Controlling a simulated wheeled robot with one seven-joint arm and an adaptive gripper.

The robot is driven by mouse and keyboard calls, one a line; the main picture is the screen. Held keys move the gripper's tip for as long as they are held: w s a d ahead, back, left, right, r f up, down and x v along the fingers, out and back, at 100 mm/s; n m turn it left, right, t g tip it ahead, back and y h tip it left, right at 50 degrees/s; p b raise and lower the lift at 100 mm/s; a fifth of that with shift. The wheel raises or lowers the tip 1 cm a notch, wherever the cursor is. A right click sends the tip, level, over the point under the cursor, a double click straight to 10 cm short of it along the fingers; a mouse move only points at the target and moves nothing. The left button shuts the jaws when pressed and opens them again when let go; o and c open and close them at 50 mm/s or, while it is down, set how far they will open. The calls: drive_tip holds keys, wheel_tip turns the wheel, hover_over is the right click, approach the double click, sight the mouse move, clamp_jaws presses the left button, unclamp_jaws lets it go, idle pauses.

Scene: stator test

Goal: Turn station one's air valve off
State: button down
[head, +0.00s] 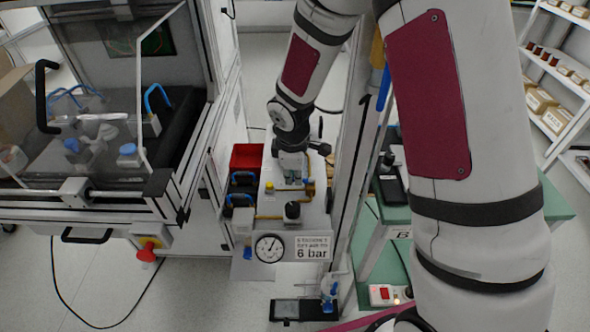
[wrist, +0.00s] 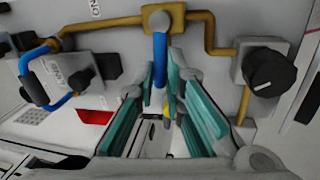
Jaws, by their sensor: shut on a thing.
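The air valve's blue lever (wrist: 160,62) hangs from a grey pivot on a brass pipe (wrist: 95,27) in the wrist view. The lever points down the picture, across the pipe's run at the pivot. My gripper (wrist: 172,85) has its teal fingers on either side of the lever and is shut on it. An "ON" label (wrist: 95,8) shows at the upper left of the pivot. In the head view my gripper (head: 291,178) is over the grey air panel (head: 315,218), and it hides the lever there.
A black knob (wrist: 269,73) sits right of the lever, and a blue curved tube (wrist: 42,72) is on the left. The panel carries a pressure gauge (head: 269,248) and a "6 bar" sign (head: 314,249). A red bin (head: 246,158) stands left, and a frame post (head: 350,170) right.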

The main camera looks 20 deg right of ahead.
drive_tip(key=shift+s+n, duration=0.2)
drive_tip(key=shift+n, duration=0.3)
drive_tip(key=shift+a+p, duration=0.1)
drive_tip(key=shift+p, duration=0.2)
drive_tip(key=c, duration=1.7)
unclamp_jaws()
drive_tip(key=shift+o, duration=0.2)
drive_tip(key=shift+s+r, duration=0.1)
wheel_tip(320, 180, up, 12)
drive_tip(key=s, duration=0.2)
drive_tip(key=shift+a+f, duration=0.2)
drive_tip(key=shift+a, duration=0.05)
drive_tip(key=shift+s, duration=0.15)
